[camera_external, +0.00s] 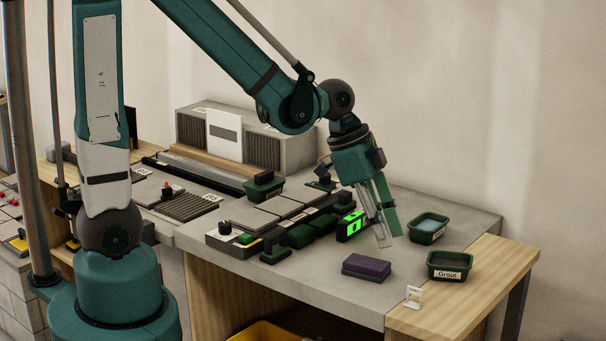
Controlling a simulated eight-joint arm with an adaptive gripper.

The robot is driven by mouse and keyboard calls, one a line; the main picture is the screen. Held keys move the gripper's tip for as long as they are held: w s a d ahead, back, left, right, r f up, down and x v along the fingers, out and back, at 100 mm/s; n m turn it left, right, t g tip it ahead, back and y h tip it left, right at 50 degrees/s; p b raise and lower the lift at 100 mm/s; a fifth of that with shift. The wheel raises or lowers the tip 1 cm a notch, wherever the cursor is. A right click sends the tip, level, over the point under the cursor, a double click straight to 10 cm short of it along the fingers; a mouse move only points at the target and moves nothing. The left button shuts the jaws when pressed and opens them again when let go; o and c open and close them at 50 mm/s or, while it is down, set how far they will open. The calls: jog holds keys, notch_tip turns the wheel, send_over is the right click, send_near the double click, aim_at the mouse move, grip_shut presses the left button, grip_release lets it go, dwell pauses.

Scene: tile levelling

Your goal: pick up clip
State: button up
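A small white piece that looks like the clip (414,296) stands upright on the wooden strip at the table's front right edge. My gripper (388,238) points down above the table, up and to the left of the clip and apart from it. One finger looks teal and the other pale grey. The fingers overlap in this view, so I cannot tell how far apart they are. I see nothing clearly held between them.
A purple-topped block (366,267) lies left of the clip. A green tub labelled Grout (449,266) and another green tub (428,229) stand behind it. A bright green-lit device (351,226) is left of my gripper. Tiles and dark tools fill the table's left part.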

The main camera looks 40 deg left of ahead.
aim_at(415, 288)
jog(key=s+d+f+m+g+p, duration=0.1)
jog(key=s+d+f+m+p, duration=0.1)
jog(key=d, duration=0.6)
jog(key=shift+s+m+g+p, duration=0.4)
jog(key=shift+m+p, duration=0.1)
jog(key=shift+m, duration=0.3)
jog(key=shift+f, duration=0.1)
jog(key=shift+x, duration=1.1)
jog(key=shift+f, duration=0.15)
jog(key=shift+b+x, duration=0.5)
jog(key=shift+x, duration=2)
jog(key=shift+s, duration=0.15)
grip_shut()
